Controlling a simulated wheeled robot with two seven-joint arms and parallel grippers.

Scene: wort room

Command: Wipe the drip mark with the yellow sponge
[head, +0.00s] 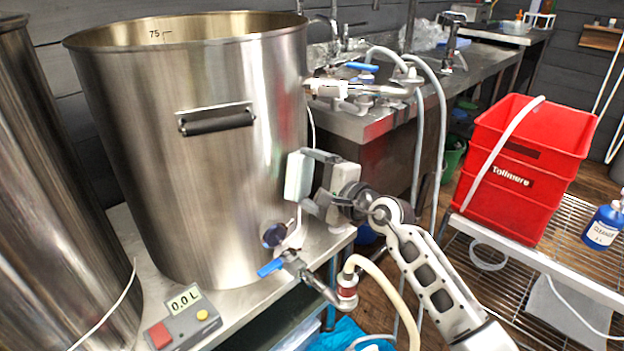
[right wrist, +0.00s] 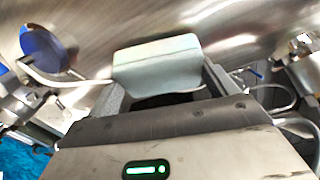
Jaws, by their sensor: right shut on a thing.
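My right gripper (head: 312,182) is shut on a pale grey-green block (head: 297,177), which looks like the sponge though no yellow shows. The block is beside the lower right side of the big steel kettle (head: 205,140), above its valve. In the right wrist view, the block (right wrist: 158,63) sits between the fingers, with the kettle wall (right wrist: 205,25) right behind it. I cannot tell whether it touches the wall. No drip mark can be made out; the block and gripper hide part of the wall. My left gripper is not in view.
A blue-handled valve (head: 272,267) and a cream hose (head: 385,285) are just below my right gripper. A pipe fitting (head: 350,90) juts out above. A red crate (head: 515,185) stands on a wire rack to the right.

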